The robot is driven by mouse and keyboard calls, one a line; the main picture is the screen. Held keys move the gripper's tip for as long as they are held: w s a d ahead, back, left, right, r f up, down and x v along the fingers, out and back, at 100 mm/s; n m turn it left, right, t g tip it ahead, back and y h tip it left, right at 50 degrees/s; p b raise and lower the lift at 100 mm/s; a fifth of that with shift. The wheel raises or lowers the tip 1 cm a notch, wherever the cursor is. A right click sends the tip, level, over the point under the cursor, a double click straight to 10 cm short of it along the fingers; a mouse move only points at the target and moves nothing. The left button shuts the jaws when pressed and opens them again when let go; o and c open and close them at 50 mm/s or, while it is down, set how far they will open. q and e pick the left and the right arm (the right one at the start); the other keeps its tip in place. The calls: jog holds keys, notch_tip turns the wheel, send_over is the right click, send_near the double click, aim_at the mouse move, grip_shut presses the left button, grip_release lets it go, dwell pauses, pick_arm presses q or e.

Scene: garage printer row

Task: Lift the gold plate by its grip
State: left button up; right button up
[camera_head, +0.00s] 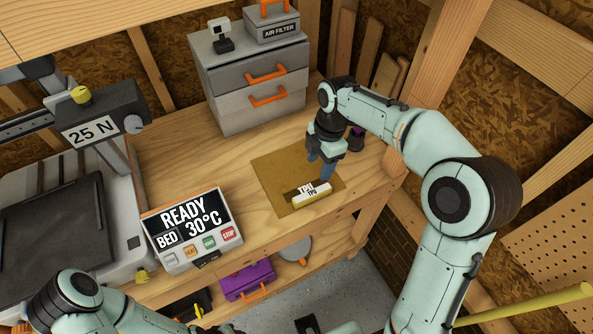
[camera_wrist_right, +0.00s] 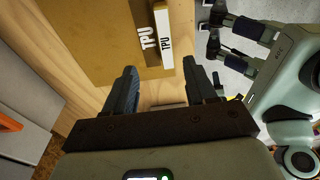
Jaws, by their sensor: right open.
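The gold plate (camera_head: 272,172) lies flat on the wooden bench, right of the printer screen. Its grip (camera_head: 312,197), a bar with a white TPU label, runs along its front edge. My right gripper (camera_head: 327,172) is open and points down over the plate, just behind the grip. In the right wrist view the plate (camera_wrist_right: 90,35) and grip (camera_wrist_right: 162,38) lie ahead of the open fingers (camera_wrist_right: 162,72), with the grip's near end between their lines. Nothing is held. My left gripper (camera_wrist_right: 213,27) shows in the right wrist view with its fingers apart and empty.
A grey drawer unit (camera_head: 235,107) with orange handles stands behind the plate. The printer (camera_head: 60,225) and its screen box (camera_head: 190,228) are at left. A dark container (camera_head: 356,140) stands right of my right gripper. A purple case (camera_head: 248,281) lies on the lower shelf.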

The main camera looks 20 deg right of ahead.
send_over(313, 192)
jog(key=d, duration=0.1)
notch_tip(313, 192, down, 6)
jog(key=shift+s+f+b, duration=0.1)
jog(key=shift+b, duration=0.25)
jog(key=shift+f, duration=0.55)
jog(key=f, duration=0.2)
jog(key=a+f, duration=0.1)
jog(key=f, duration=0.2)
jog(key=shift+r, duration=0.1)
grip_shut()
